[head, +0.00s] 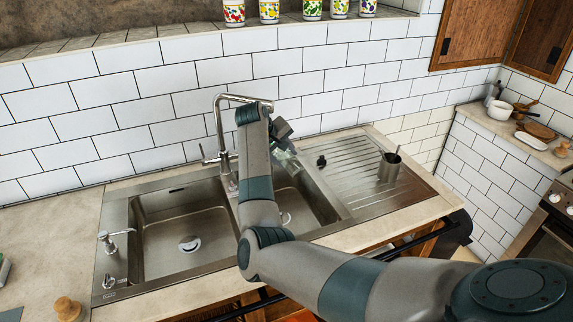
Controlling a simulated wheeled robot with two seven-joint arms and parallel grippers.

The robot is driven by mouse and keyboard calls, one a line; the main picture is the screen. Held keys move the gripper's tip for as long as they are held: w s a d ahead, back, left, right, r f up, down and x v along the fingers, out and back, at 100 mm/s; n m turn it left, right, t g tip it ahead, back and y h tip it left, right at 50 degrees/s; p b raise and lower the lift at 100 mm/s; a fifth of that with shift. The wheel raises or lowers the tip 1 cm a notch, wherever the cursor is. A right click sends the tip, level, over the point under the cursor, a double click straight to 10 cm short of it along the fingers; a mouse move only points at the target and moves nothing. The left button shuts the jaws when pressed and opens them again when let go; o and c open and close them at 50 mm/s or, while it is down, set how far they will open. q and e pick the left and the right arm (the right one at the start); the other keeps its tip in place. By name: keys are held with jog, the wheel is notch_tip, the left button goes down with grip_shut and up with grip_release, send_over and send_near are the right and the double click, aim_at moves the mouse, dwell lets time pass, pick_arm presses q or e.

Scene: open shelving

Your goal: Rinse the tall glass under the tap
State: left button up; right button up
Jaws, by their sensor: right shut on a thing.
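The tap (219,125) stands at the back of the sink, between the two basins. Its spout reaches right and ends close to my right wrist. My right gripper (283,141) is over the right basin (318,203), just beyond and below the spout end. It is shut on a small see-through thing, which looks like the glass (288,156). My own arm hides much of the gripper and glass, so the glass's tilt and any running water cannot be made out. My left gripper is not in view.
The left basin (165,220) is empty. A metal cup (389,168) with utensils stands on the ridged drainboard (350,180). A soap dispenser (108,240) is at the left rim. Patterned cups (269,10) line the ledge above. A white bowl (500,110) sits on the far right counter.

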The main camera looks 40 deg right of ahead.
aim_at(281, 153)
jog(key=shift+w+d+f+b, duration=0.2)
jog(key=shift+w+b, duration=0.5)
jog(key=shift+b, duration=0.15)
jog(key=shift+w+d+f+b, duration=0.2)
jog(key=shift+w+b, duration=0.5)
jog(key=shift+b, duration=0.15)
jog(key=shift+w, duration=0.35)
jog(key=shift+w+d+f+b, duration=0.1)
jog(key=shift+w+d+b, duration=0.2)
jog(key=shift+w, duration=0.5)
jog(key=shift+w+d+f+b, duration=0.15)
jog(key=shift+w+b, duration=0.1)
jog(key=shift+w, duration=0.5)
jog(key=shift+d+r, duration=0.1)
jog(key=shift+d, duration=0.1)
jog(key=shift+s+d+p, duration=0.1)
jog(key=shift+p, duration=0.25)
jog(key=shift+s+d, duration=0.1)
jog(key=shift+d, duration=0.2)
